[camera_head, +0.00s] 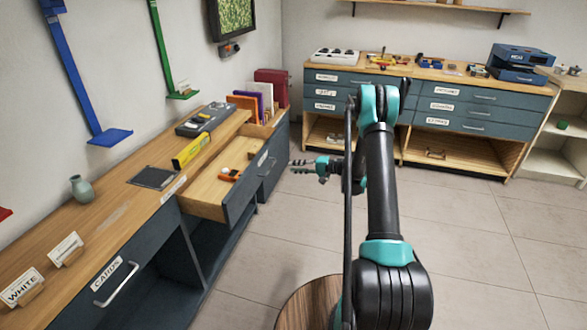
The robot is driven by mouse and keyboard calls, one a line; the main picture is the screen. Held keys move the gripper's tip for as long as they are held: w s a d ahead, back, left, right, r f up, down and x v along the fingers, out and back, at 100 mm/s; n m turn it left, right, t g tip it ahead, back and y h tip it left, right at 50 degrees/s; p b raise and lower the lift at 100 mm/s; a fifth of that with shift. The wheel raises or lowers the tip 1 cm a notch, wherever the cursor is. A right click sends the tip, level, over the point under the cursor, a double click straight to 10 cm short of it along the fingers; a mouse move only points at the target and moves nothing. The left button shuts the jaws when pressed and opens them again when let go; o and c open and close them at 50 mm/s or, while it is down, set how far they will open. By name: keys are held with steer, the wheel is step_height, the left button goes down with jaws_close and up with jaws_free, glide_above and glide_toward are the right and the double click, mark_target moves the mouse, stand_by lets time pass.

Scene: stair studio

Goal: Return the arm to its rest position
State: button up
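My arm, black with teal bands, rises from the bottom right of centre and bends over near the top of the picture. My gripper (301,168) is at the left end of the arm's far part, just right of the open drawer (208,189). It points left and looks apart from the drawer front. It is too small to tell whether its fingers are open or shut. No held thing shows. Inside the drawer lies a small orange and black object (229,175).
A long wooden counter (112,212) runs along the left wall, with a vase (82,188), a yellow level (191,151) and cards. A blue drawer bench (470,109) stands at the back. A round wooden top (308,305) is low in front. The tiled floor at right is clear.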

steer(key=s+d+r+n+g+h, duration=0.1)
steer(key=s+r+h, duration=0.4)
steer(key=s, duration=0.4)
steer(key=s+r+n+h, duration=0.1)
steer(key=s+r+h, duration=0.1)
steer(key=s+r, duration=0.6)
steer(key=s+d+f+n+h, duration=0.1)
steer(key=s+d+h, duration=0.2)
steer(key=s, duration=1)
steer(key=s+d+f+n+h, duration=0.1)
steer(key=s+d+h, duration=0.3)
steer(key=s+d, duration=0.4)
steer(key=s, duration=0.6)
steer(key=shift+f+h, duration=0.2)
steer(key=shift+h, duration=0.1)
